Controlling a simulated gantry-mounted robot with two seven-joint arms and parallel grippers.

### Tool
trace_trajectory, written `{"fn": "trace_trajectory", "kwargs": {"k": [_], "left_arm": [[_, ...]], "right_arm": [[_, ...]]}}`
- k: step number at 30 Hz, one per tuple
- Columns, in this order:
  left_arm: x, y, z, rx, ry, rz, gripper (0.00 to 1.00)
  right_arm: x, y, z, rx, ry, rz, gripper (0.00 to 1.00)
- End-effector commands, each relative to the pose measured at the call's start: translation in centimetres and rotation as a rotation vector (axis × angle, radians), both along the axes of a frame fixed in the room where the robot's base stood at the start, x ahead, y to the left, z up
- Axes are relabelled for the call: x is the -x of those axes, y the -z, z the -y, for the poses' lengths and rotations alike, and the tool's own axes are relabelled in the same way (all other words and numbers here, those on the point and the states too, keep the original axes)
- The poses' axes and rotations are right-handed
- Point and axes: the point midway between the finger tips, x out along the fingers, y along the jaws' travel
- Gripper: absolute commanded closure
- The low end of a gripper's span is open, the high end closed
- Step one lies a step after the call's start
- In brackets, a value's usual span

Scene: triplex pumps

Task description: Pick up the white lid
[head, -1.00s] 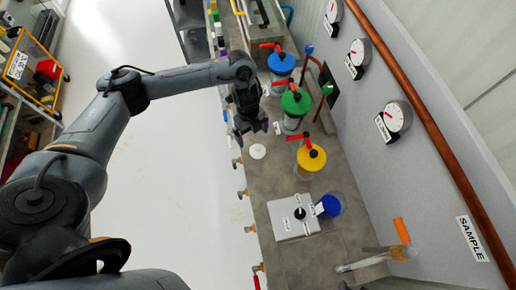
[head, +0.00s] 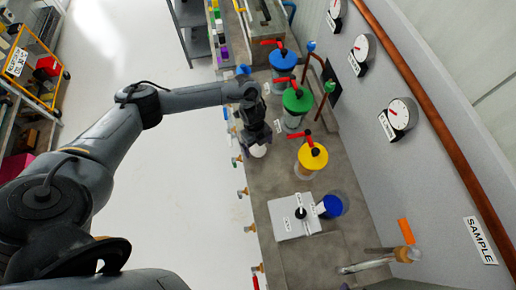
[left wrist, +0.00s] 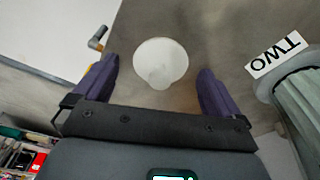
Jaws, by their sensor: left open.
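The white lid (left wrist: 160,62) is a round disc with a small knob, lying on the grey counter. In the left wrist view it sits between and just beyond the two fingertips, and nothing touches it. In the head view the lid (head: 258,151) shows partly, just below my left gripper (head: 257,142), which hides the rest. My left gripper also shows in the left wrist view (left wrist: 160,80), with its two purple fingers spread wide and empty. My right gripper is not in view.
Pumps with blue (head: 283,60), green (head: 297,100) and yellow (head: 312,157) tops stand right of the gripper. A grey box (head: 293,217) sits nearer. Small taps line the counter's left edge.

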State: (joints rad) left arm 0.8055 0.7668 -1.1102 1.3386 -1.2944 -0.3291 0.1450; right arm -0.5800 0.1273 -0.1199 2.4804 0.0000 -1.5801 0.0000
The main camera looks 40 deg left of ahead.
Motion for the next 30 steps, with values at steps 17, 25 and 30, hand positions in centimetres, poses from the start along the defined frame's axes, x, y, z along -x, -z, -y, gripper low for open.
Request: {"fn": "trace_trajectory", "kwargs": {"k": [17, 25, 30], "left_arm": [[0.02, 0.52, 0.03, -0.001, -0.001, 0.0, 0.38], [0.01, 0.5, 0.03, -0.001, -0.001, 0.0, 0.61], [0.0, 0.44, 0.02, -0.001, -0.001, 0.0, 0.61]], "right_arm": [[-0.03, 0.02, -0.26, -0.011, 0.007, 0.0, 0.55], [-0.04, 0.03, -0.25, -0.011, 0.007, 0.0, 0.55], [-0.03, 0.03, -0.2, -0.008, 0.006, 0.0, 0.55]]}}
